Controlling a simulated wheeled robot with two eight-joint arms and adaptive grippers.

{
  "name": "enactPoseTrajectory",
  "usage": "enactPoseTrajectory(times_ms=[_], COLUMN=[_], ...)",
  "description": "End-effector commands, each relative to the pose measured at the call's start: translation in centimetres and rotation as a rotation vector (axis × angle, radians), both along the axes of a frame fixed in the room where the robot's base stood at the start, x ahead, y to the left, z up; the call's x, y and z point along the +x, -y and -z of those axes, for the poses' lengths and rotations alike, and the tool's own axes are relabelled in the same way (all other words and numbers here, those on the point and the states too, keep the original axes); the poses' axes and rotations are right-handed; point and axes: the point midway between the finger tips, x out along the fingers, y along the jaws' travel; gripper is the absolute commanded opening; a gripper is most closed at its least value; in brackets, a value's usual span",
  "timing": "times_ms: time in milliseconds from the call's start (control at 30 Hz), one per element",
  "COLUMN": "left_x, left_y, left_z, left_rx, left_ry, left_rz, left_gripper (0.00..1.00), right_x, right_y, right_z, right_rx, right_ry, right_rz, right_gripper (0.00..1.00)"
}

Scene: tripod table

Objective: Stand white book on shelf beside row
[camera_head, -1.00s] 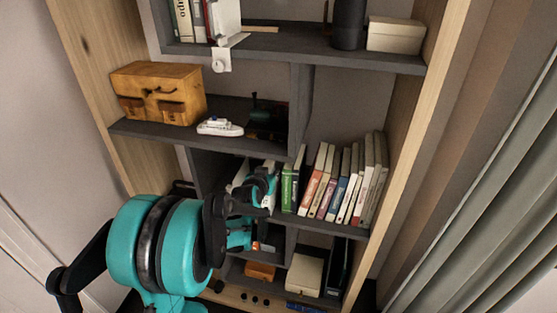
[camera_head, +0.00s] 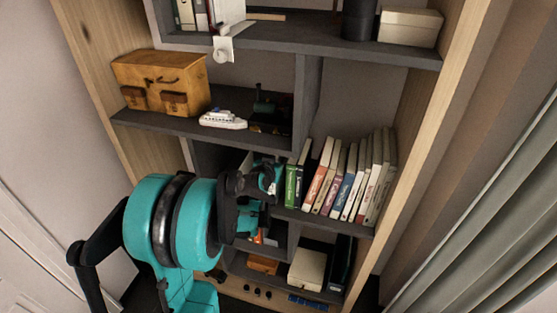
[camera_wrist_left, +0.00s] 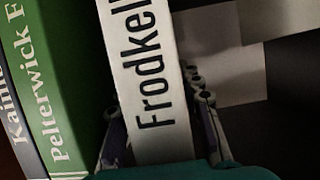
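The white book (camera_wrist_left: 150,80), with black lettering on its spine, fills the middle of the left wrist view. It stands nearly upright, slightly tilted in the picture. My left gripper (camera_wrist_left: 160,138) has a finger on each side of the spine and is shut on it. In the head view, my left gripper (camera_head: 264,180) is at the shelf, just left of the row of books (camera_head: 345,185), and hides most of the white book. The row's nearest book is green (camera_wrist_left: 60,85), with a small gap to the white book. My right gripper is not in view.
A dark upright divider (camera_head: 306,95) rises above the left end of the row. A toy ship (camera_head: 222,120) and a wooden case (camera_head: 160,82) stand on the shelf above. A pale box (camera_head: 307,268) sits below. The left wrist view shows dark space right of the white book.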

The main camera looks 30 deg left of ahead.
Motion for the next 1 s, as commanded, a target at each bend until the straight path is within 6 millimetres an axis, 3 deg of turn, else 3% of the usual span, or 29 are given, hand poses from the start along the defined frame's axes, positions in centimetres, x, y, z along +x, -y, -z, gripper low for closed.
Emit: enactPoseTrajectory(times_ms=[167, 700, 867, 1000], left_x=[-0.4, -9.5, -10.6, -11.3], left_y=[0.1, 2.3, 2.7, 4.7], left_z=[-0.5, -4.4, -4.8, -4.9], left_rx=[0.0, 0.001, -0.002, -0.013], left_ry=[0.001, 0.001, -0.001, -0.032], left_rz=[-0.001, -0.001, 0.001, 0.034], left_gripper=[0.35, 0.35, 0.35, 0.35], right_x=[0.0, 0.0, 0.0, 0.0], right_y=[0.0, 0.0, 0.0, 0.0], right_z=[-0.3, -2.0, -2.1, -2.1], right_rx=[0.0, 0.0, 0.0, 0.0], right_ry=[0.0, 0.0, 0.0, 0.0], right_rz=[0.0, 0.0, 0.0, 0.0], right_gripper=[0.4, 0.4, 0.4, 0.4])
